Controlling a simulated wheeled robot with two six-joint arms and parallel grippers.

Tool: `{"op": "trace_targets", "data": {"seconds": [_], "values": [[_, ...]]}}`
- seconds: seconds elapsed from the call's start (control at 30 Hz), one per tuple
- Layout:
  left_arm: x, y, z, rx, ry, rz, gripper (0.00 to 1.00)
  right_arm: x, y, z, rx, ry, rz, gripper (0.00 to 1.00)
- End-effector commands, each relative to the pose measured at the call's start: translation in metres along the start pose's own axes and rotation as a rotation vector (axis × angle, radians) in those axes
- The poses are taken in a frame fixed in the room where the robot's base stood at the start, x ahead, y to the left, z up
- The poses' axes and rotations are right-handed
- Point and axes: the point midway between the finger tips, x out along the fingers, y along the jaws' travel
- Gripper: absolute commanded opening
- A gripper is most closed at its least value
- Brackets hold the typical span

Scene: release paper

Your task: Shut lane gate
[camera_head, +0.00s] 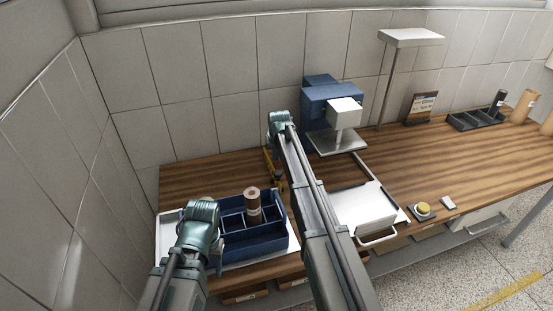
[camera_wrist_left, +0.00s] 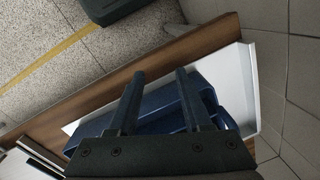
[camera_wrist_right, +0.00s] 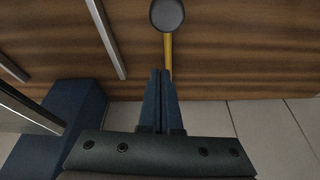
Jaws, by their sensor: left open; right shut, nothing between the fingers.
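The lane gate appears to be the yellow bar (camera_wrist_right: 168,52) with a dark round knob (camera_wrist_right: 167,14) in the right wrist view. Yellow also shows beside my right wrist in the head view (camera_head: 268,161), partly hidden by my arm. My right gripper (camera_wrist_right: 161,72) is shut and empty, its fingertips over the wooden bench near the bar's end; I cannot tell if they touch it. My left gripper (camera_wrist_left: 160,73) is open and empty above the blue divided caddy (camera_head: 268,238), at the bench's left end.
A brown roll (camera_head: 252,201) stands in the caddy. A blue machine (camera_head: 320,104) stands at the back. A white tray (camera_head: 366,211) with a handle, a yellow button (camera_head: 424,208) and a dark rack (camera_head: 470,122) lie to the right. Bare wood (camera_head: 410,165) separates them.

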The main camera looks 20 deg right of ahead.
Motion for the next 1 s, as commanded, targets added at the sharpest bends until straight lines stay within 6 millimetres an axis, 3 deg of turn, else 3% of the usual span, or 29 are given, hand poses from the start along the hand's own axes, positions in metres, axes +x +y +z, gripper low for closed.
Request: {"op": "trace_targets", "data": {"seconds": [0.03,0.13,0.3,0.77,0.87,1.0], "values": [[0.015,0.001,-0.001,0.000,0.000,0.000,0.49,0.015,0.000,0.001,0.000,0.000,0.000,0.00],[0.011,0.001,-0.001,0.000,0.000,0.000,0.49,0.003,0.000,0.022,0.000,0.000,0.000,0.00],[0.012,0.001,-0.001,0.000,0.000,0.000,0.49,-0.001,0.000,0.038,0.000,0.000,0.000,0.00],[0.012,0.001,-0.001,0.000,0.000,0.000,0.49,-0.003,0.001,0.043,0.000,0.000,0.000,0.00],[0.012,0.001,-0.001,0.000,0.000,0.000,0.49,-0.008,0.003,0.056,0.000,0.000,0.000,0.00],[0.012,0.001,-0.001,0.000,0.000,0.000,0.49,-0.019,0.007,0.086,0.001,-0.001,0.000,0.00]]}}
